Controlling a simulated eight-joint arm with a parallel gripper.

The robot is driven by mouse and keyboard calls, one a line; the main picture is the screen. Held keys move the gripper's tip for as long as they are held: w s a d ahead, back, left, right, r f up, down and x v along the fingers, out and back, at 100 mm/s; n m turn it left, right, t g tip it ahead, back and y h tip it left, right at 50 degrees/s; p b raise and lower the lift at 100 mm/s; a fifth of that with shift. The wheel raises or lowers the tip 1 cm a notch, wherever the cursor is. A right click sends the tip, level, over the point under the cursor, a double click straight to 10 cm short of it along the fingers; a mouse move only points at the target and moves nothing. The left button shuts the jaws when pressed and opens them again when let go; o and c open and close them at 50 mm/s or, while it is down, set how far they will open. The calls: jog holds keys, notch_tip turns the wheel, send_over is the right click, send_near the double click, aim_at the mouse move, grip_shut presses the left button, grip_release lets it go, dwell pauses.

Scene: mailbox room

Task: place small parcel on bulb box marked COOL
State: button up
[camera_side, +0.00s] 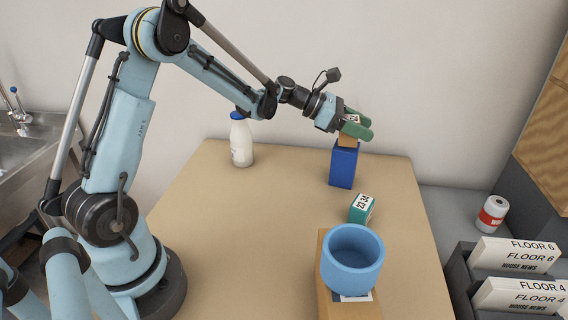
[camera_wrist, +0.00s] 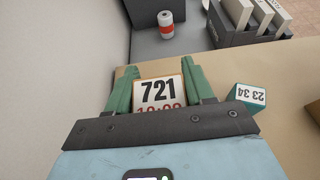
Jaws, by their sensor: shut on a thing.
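My gripper (camera_side: 356,125) with green fingers is shut on the small parcel (camera_side: 348,140), a brown block. A tall blue box (camera_side: 343,165) stands upright on the table directly below the parcel in the side view. No COOL marking is readable on it. The parcel's underside is at the box's top; I cannot tell whether they touch. The blue box is hidden in the wrist view.
A green box (camera_side: 362,209) labelled 23 34 stands nearer on the table (camera_side: 245,230). A blue pot (camera_side: 352,262) sits on a cardboard box in front. A white bottle (camera_side: 241,142) stands at the back left. A can (camera_side: 492,213) and file racks are beyond the right edge.

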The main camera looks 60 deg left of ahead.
jog(key=shift+f, duration=0.35)
jog(key=o, duration=1.1)
jog(key=shift+f, duration=0.1)
